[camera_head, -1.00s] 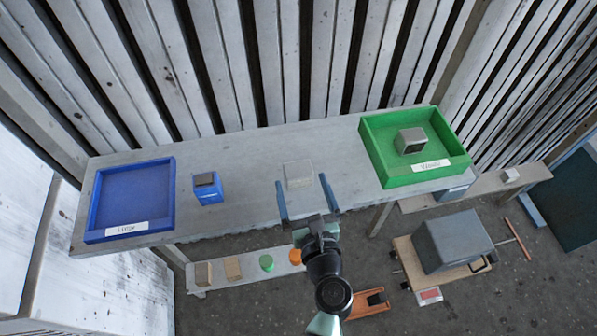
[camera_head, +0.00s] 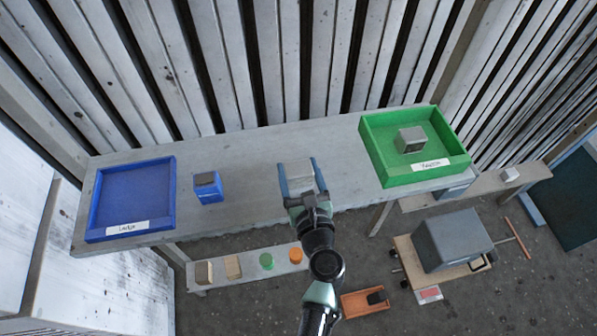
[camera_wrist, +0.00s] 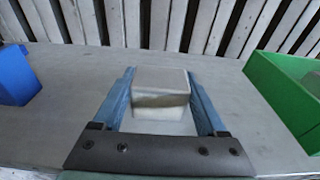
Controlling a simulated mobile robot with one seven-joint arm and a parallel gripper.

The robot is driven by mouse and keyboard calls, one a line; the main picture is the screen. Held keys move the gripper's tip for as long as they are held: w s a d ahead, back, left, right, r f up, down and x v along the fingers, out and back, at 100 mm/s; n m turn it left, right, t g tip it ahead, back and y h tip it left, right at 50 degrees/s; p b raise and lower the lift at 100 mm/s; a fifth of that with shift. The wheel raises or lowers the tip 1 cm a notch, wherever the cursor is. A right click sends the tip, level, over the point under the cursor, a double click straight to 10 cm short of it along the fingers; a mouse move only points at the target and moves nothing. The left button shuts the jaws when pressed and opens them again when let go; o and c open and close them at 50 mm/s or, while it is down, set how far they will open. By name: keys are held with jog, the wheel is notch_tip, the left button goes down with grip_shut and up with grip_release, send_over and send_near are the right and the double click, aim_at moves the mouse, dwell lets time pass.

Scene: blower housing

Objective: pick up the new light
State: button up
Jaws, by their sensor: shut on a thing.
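The light is a pale grey-white box (camera_head: 296,171) on the grey table, near its middle. The gripper shows in the wrist view too (camera_wrist: 161,100). The light appears to rest on the table; I cannot make out any gap under it.
A green tray (camera_head: 447,173) holding a grey box (camera_head: 411,140) stands at the table's right end. A blue tray (camera_head: 164,200) lies at the left end, with a blue box with a dark top (camera_head: 208,188) beside it. Low benches and a cart (camera_head: 452,240) stand below.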

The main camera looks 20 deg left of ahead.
jog(key=shift+c, duration=1)
jog(key=shift+r, duration=0.1)
